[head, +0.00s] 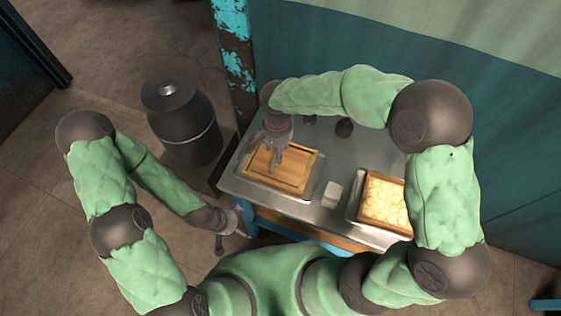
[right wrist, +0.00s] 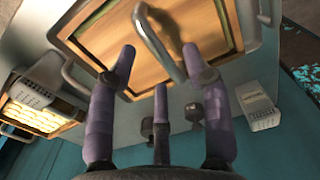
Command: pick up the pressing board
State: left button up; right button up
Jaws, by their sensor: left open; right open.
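The pressing board (head: 298,181) is a wooden board lying in a metal tray (head: 312,191) at the left of the table. In the right wrist view the board (right wrist: 110,35) has a metal bar handle (right wrist: 160,45). My right gripper (head: 275,157) is above the board and partly hides it. In the right wrist view its purple fingers (right wrist: 160,68) are spread apart near the handle, with nothing held. Whether a finger touches the handle is unclear. My left gripper (head: 234,220) is open and empty, low beside the table's left front corner.
A second tray (head: 354,208) at the right holds a wooden frame (head: 366,190) with round pale pieces. A small white block (head: 332,194) lies between the trays. A dark metal canister (head: 185,125) stands left of the table (head: 240,184). Small dark objects (head: 344,127) sit at the back.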

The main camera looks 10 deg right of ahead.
notch_tip(320, 180, down, 4)
jog(key=shift+w+d+f+b, duration=0.1)
jog(key=shift+d+b, duration=0.05)
jog(key=shift+b, duration=0.45)
grip_shut()
jog(key=shift+r, duration=0.2)
